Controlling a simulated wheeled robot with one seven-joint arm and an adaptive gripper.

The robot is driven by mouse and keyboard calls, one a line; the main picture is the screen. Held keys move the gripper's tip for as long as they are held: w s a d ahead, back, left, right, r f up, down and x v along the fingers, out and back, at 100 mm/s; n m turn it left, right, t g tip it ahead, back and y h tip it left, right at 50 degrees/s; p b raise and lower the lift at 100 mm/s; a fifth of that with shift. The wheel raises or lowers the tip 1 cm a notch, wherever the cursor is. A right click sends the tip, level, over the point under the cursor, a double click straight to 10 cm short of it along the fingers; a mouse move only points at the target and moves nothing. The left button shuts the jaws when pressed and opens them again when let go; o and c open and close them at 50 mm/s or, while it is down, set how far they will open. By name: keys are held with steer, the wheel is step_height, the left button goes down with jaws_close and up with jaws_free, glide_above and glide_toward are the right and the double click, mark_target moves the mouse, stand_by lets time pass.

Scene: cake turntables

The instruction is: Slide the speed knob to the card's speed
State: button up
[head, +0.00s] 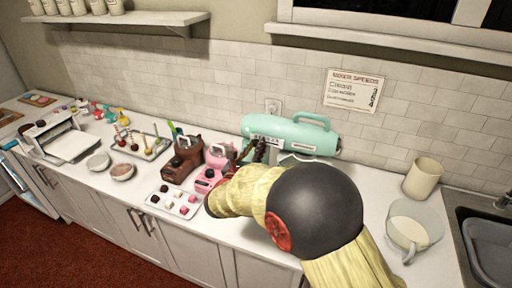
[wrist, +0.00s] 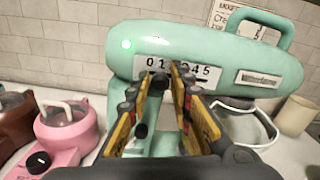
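The mint-green mixer (wrist: 215,45) stands against the back wall; it also shows in the head view (head: 300,139). Its side carries a white speed scale (wrist: 205,72) with 0 and 1 visible left of my fingertips and 4 and 5 right of them; the middle is partly hidden. My gripper (wrist: 164,80) is at the scale, its fingers apart with a narrow gap between the tips. Something dark shows at the tips; I cannot tell whether it is the speed knob. The card (head: 353,90) headed "MIXER SPEEDS" hangs on the wall; its lines are too small to read surely.
A pink machine (wrist: 66,135) and a brown machine (head: 183,158) stand left of the mixer. A bowl (wrist: 245,128) sits under the mixer head. A beige canister (head: 423,178) and a jug (head: 413,225) stand at right, near the sink (head: 490,245). A tray of sweets (head: 174,200) lies in front.

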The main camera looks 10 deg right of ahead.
mark_target(277, 143)
jaws_close()
stand_by(0.4)
steer(key=s+d, duration=0.2)
steer(key=d, duration=0.1)
steer(key=s+d, duration=0.1)
steer(key=d, duration=0.1)
steer(key=shift+s, duration=0.35)
steer(key=shift+o, duration=1.9)
jaws_free()
steer(key=shift+o, duration=0.2)
steer(key=shift+a, duration=0.1)
